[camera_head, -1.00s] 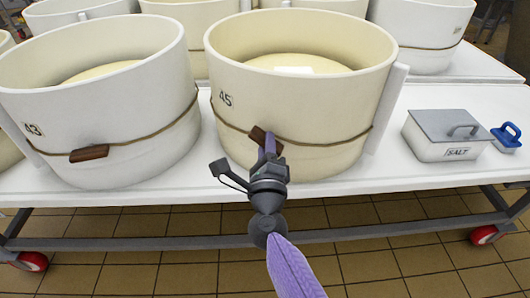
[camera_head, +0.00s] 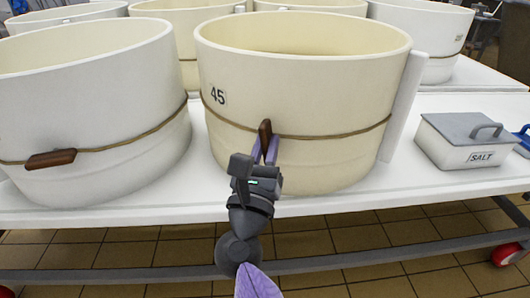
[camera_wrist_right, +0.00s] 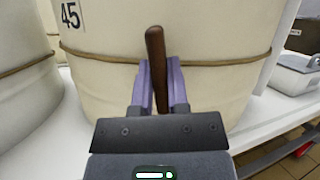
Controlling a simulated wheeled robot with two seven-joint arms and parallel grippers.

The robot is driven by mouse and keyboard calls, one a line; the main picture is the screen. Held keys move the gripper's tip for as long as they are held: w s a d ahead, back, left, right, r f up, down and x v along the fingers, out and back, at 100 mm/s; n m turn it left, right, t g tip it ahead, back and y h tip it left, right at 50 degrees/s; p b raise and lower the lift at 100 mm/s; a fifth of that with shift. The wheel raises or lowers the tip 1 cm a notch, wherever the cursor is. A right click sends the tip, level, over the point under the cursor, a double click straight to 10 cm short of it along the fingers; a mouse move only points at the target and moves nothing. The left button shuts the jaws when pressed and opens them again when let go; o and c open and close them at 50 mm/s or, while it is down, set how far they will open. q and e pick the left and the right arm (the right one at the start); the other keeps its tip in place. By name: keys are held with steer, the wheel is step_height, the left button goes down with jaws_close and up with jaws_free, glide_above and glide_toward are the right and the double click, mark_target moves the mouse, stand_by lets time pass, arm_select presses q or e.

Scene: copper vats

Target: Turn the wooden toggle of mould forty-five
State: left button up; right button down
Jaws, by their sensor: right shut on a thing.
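Mould forty-five (camera_head: 300,80) is a cream round tub marked 45 on the table, with a brown cord around it. Its wooden toggle (camera_head: 265,130) sits on the cord at the front and stands nearly upright. My right gripper (camera_head: 265,152) is shut on the toggle, with purple fingers on either side of its lower part. In the right wrist view the toggle (camera_wrist_right: 155,55) rises between the fingers (camera_wrist_right: 160,85), tilted slightly. My left gripper is not in view.
A white mould (camera_head: 90,110) with its own toggle (camera_head: 50,159) stands close on the left. A grey-lidded SALT box (camera_head: 466,140) sits at the right, with a blue-handled item (camera_head: 523,138) beside it. More moulds stand behind. The table's front strip is bare.

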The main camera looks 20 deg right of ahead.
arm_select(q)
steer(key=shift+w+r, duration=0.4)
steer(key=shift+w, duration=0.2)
arm_select(e)
steer(key=shift+m+g+h, duration=0.4)
steer(key=shift+m+h, duration=0.1)
steer(key=shift+m, duration=0.7)
steer(key=c, duration=0.6)
jaws_free()
